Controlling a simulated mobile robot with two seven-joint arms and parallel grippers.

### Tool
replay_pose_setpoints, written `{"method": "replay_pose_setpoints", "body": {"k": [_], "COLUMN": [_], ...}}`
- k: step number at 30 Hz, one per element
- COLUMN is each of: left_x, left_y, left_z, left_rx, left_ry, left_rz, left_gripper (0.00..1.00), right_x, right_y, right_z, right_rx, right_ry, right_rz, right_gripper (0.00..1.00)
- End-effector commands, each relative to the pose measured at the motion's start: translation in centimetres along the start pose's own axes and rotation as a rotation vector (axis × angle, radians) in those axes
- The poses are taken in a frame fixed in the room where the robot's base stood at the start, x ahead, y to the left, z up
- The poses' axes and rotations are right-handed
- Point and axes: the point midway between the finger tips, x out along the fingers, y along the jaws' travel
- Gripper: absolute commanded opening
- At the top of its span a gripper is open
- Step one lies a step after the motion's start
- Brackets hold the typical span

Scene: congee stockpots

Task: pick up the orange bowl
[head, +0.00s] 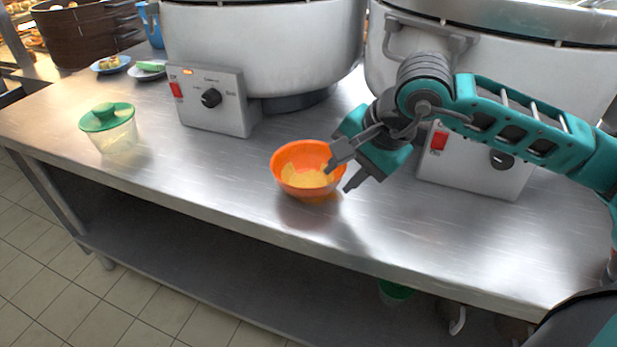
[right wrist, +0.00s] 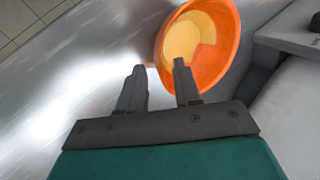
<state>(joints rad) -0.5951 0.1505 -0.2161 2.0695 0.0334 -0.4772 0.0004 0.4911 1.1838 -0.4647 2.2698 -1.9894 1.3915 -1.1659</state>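The orange bowl (head: 283,163) stands upright on the steel counter (head: 230,190), near its front edge, with something yellow inside. My right gripper (head: 341,176) is at the bowl's right side, with one fingertip overlapping the rim in the head view. In the right wrist view the bowl (right wrist: 224,52) is ahead, and the right gripper (right wrist: 158,72) is open with a clear gap between its fingers. One finger overlaps the bowl's near side there; I cannot tell whether it touches. My left gripper is not in view.
Two large stockpots (head: 262,45) stand at the back with control boxes (head: 215,100). A green-lidded clear container (head: 112,130) is at the left, with small plates (head: 110,66) behind it. The counter left of the bowl is free. A shelf (head: 230,270) runs below.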

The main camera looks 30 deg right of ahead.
Motion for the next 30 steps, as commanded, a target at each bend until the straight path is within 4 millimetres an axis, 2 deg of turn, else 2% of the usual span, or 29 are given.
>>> {"method": "replay_pose_setpoints", "body": {"k": [3, 6, 14, 25, 30], "left_x": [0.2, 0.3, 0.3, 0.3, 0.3], "left_y": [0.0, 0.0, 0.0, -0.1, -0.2], "left_z": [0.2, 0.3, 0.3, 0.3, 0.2], "left_rx": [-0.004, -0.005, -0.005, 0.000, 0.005], "left_ry": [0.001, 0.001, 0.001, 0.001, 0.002], "left_rz": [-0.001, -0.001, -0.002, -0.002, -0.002], "left_gripper": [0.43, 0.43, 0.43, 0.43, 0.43], "right_x": [2.1, 3.0, 3.4, 3.3, 3.3], "right_y": [0.0, -0.1, -0.1, -0.1, -0.1], "right_z": [0.1, 0.1, 0.1, 0.1, 0.1], "right_rx": [0.002, 0.002, 0.001, 0.001, 0.001], "right_ry": [-0.004, -0.003, -0.001, -0.001, -0.001], "right_rz": [0.001, -0.001, 0.000, 0.000, 0.000], "right_gripper": [0.34, 0.34, 0.34, 0.00, 0.00]}}
